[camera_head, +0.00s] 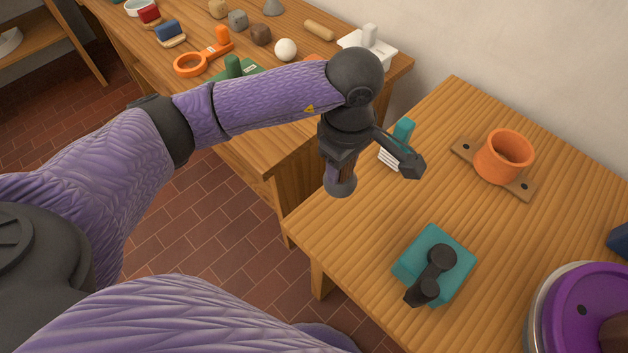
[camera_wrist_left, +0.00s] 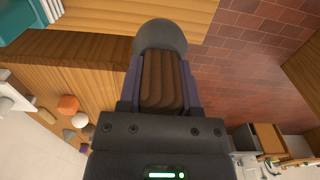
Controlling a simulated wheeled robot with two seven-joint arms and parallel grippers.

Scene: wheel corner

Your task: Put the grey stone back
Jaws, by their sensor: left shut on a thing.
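My left gripper (camera_head: 340,165) is shut, pointing down beside the left edge of the near table. Between its fingers is a brown ridged part, which also shows in the left wrist view (camera_wrist_left: 160,82). Beyond the fingertips sticks out a rounded, dark grey stone-like end (camera_head: 341,187), also seen in the left wrist view (camera_wrist_left: 160,35). I cannot tell whether the grey end and brown part are one piece. Another grey stone (camera_head: 238,20) lies on the back table among other lumps. My right gripper is not in view.
The near table (camera_head: 350,230) holds a teal block (camera_head: 455,250) with a black piece on it, an orange cup (camera_head: 505,155) on a wooden base, and a purple wheel (camera_head: 580,310). The back table has a brown stone (camera_head: 260,34), a white ball (camera_head: 286,50) and an orange tool (camera_head: 200,62).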

